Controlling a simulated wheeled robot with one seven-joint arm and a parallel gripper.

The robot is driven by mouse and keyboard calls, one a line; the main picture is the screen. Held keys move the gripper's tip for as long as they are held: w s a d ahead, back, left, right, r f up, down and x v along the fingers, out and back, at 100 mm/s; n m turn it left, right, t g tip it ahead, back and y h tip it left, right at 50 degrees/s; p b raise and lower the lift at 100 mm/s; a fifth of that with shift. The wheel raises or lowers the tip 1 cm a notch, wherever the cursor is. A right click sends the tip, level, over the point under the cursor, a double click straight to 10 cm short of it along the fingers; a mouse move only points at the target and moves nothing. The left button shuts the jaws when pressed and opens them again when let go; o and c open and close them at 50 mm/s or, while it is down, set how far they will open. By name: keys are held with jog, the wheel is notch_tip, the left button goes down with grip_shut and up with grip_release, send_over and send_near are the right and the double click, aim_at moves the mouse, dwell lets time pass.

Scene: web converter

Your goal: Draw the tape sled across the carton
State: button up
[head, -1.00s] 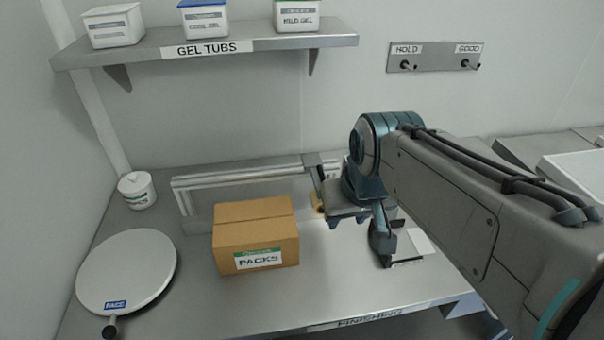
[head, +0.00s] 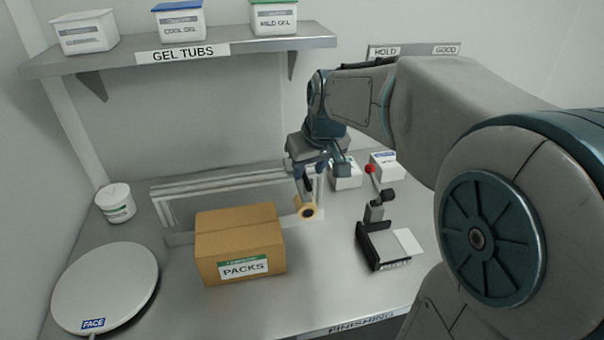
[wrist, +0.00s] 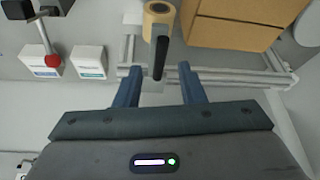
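The brown carton (head: 240,250), labelled PACKS, sits closed on the steel bench in front of a pale rail frame (head: 225,180). The tape sled, with a tan tape roll (head: 305,208) and a dark upright handle (head: 307,184), is at the frame's right end, just right of the carton. My gripper (head: 318,168) is above the sled, pointing down. In the wrist view my gripper (wrist: 160,69) has its blue fingers apart, with the black handle (wrist: 161,58) showing between and beyond them. Gaps show on both sides. The tape roll (wrist: 158,20) and carton (wrist: 235,30) also show there.
A black device with a red-knobbed lever (head: 378,235) stands right of the sled, with two small white boxes (head: 383,165) behind. A round FACE plate (head: 105,287) and a small tub (head: 116,203) are left. The GEL TUBS shelf (head: 180,52) overhangs the back.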

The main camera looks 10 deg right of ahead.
aim_at(306, 178)
jog(key=x, duration=0.5)
jog(key=shift+w+a+f, duration=0.1)
jog(key=shift+f, duration=0.25)
grip_shut()
